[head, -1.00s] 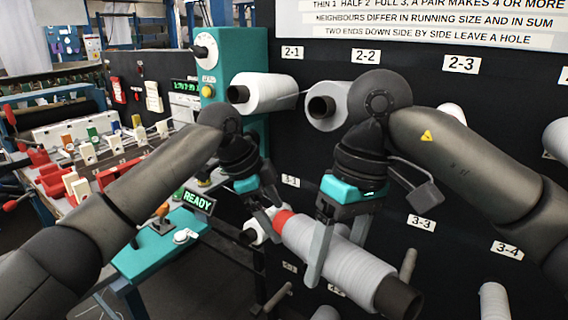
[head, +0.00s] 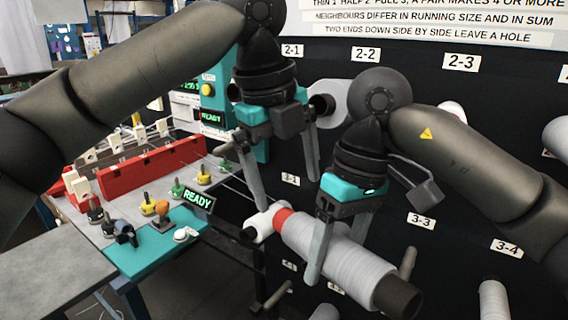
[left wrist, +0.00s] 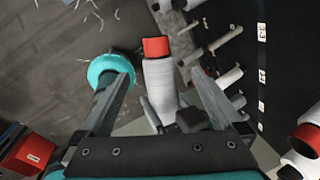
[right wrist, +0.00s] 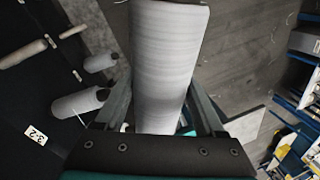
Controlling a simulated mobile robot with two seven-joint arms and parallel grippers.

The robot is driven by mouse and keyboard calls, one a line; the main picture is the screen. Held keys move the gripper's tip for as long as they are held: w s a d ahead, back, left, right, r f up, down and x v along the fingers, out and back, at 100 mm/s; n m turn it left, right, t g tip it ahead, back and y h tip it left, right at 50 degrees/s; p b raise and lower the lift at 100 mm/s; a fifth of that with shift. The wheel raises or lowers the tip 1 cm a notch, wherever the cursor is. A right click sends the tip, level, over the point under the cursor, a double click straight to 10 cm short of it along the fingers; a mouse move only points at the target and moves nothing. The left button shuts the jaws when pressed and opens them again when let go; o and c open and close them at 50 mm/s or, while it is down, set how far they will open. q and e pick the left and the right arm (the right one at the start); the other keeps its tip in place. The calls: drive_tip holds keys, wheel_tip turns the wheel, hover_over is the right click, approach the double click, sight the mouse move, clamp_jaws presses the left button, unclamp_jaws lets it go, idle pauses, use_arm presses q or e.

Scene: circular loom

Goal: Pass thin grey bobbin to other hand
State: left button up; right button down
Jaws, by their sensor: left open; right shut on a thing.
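The grey bobbin (head: 335,258) has a red end (head: 282,219) at the upper left and a dark core end at the lower right. My right gripper (head: 335,255) is shut around its body and holds it tilted in front of the black panel. The bobbin also fills the middle of the right wrist view (right wrist: 165,65). My left gripper (head: 287,190) is open and empty, its fingers above and around the red end's side of the bobbin, apart from it as far as I can tell. In the left wrist view the bobbin (left wrist: 160,85) lies between the spread fingers.
The black panel (head: 450,160) with labelled pegs and several bobbins stands close behind. A white bobbin (head: 262,226) sits on a lower peg just behind the red end. The control desk (head: 160,250) with knobs and a READY display is at left.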

sight(295, 213)
use_arm(q)
drive_tip(key=f, duration=0.3)
drive_tip(key=w+d+f, duration=0.1)
drive_tip(key=f, duration=0.5)
drive_tip(key=shift+w+d+f, duration=0.15)
drive_tip(key=shift+d+f, duration=0.05)
drive_tip(key=shift+d, duration=0.05)
drive_tip(key=shift+d+r, duration=0.1)
drive_tip(key=c, duration=1.5)
use_arm(e)
drive_tip(key=shift+s+a, duration=0.1)
use_arm(q)
drive_tip(key=shift+c, duration=0.3)
use_arm(e)
drive_tip(key=shift+c, duration=2)
unclamp_jaws()
drive_tip(key=o, duration=0.4)
drive_tip(key=shift+r, duration=0.1)
